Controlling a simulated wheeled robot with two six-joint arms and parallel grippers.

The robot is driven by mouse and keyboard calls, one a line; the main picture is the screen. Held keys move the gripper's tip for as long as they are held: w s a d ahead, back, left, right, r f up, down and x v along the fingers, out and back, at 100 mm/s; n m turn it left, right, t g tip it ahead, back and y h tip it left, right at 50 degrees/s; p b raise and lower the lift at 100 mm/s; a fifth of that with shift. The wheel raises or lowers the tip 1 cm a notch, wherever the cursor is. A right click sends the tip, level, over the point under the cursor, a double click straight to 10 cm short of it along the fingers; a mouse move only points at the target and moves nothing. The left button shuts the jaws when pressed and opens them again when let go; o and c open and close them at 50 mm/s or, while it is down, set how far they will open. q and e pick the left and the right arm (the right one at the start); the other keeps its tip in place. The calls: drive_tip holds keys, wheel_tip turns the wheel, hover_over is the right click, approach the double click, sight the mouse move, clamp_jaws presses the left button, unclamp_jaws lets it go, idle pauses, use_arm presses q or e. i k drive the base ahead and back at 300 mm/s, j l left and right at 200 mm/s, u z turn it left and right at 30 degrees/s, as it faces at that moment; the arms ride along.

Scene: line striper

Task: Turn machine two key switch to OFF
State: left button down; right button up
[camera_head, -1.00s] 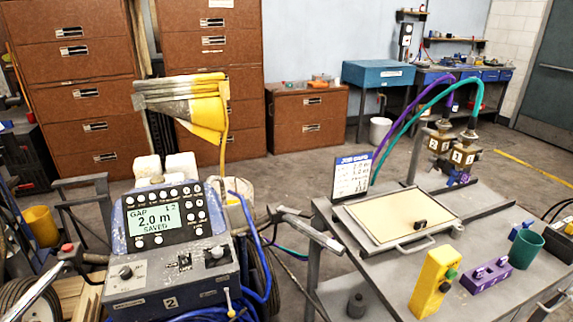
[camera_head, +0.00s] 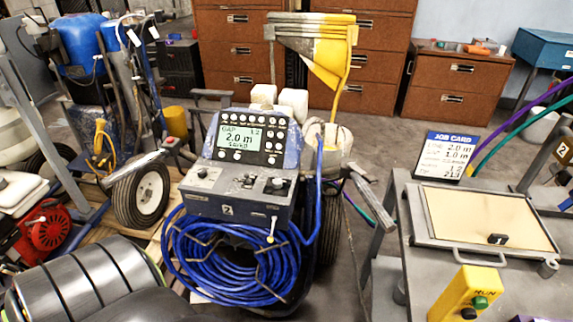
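Machine two (camera_head: 227,209), marked with a "2" plate, stands in the middle of the view. Its display (camera_head: 244,139) reads GAP 2.0 m, with smaller text below that is hard to read. The sloped grey control panel (camera_head: 237,192) below the display carries a dark knob (camera_head: 202,173) at the left, a small lever or switch in the middle and a larger knob (camera_head: 277,184) at the right. Which one is the key switch, and its position, is too small to tell. Dark rounded links at the bottom left seem to be my own arm. Neither gripper shows.
A coiled blue hose (camera_head: 225,262) hangs below the panel. Handlebars stick out on both sides. A grey table (camera_head: 405,215) with a job card (camera_head: 447,155) and a yellow RUN box (camera_head: 467,295) stands at the right. Another machine with a red engine (camera_head: 48,228) stands at the left.

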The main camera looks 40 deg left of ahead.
sight(277, 184)
drive_tip(key=l+u, duration=0.1)
drive_tip(key=u, duration=0.3)
drive_tip(key=l+u, duration=0.1)
drive_tip(key=u, duration=0.25)
drive_tip(key=l+u, duration=0.1)
drive_tip(key=u, duration=0.3)
drive_tip(key=l+u, duration=0.1)
drive_tip(key=u, duration=0.3)
drive_tip(key=z, duration=0.4)
drive_tip(key=i+j, duration=0.05)
